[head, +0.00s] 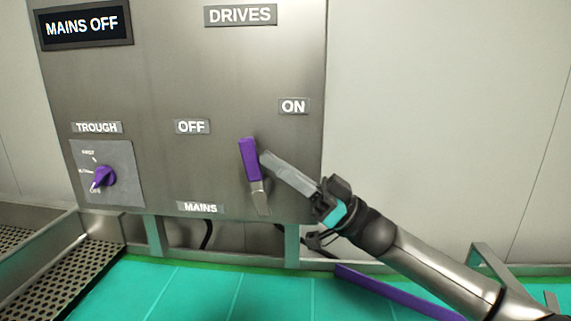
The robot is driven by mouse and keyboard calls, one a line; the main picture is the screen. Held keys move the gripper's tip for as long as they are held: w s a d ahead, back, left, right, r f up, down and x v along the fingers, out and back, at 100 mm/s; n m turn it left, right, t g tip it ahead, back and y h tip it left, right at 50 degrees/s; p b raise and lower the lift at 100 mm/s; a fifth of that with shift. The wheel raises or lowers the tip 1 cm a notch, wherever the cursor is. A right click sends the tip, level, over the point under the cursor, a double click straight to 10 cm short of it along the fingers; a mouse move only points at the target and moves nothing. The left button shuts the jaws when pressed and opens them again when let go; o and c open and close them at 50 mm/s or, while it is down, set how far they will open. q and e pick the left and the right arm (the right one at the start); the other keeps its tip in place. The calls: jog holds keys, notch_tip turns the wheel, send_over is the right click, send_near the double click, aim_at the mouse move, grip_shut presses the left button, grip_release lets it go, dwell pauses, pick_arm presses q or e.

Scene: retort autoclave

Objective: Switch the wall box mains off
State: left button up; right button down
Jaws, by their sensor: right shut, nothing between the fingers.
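The wall box (190,70) is a grey metal panel, and its black display (83,26) reads MAINS OFF. The mains lever (249,160) has a purple grip on a metal shank. It stands nearly upright, its top leaning slightly left. The OFF label (192,127) is up and left of it, and the ON label (294,106) is up and right. My right gripper (268,160) is shut and empty, its fingertips close against the right side of the purple grip. I cannot tell whether they touch. My left gripper is not in view.
A purple TROUGH knob (103,176) is at the box's lower left. Perforated metal trays (80,268) stand at the left. The pale wall at right is bare.

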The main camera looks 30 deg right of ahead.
aim_at(260, 165)
jog(key=shift+w+a+r+p, duration=0.3)
jog(key=shift+a+r+p, duration=0.1)
jog(key=shift+a+p, duration=0.15)
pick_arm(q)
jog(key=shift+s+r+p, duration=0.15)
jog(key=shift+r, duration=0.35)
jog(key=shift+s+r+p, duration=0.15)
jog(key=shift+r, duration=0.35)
pick_arm(e)
jog(key=shift+w+a, duration=0.65)
jog(key=shift+a, duration=0.25)
jog(key=shift+a+f, duration=0.1)
jog(key=shift+a, duration=0.1)
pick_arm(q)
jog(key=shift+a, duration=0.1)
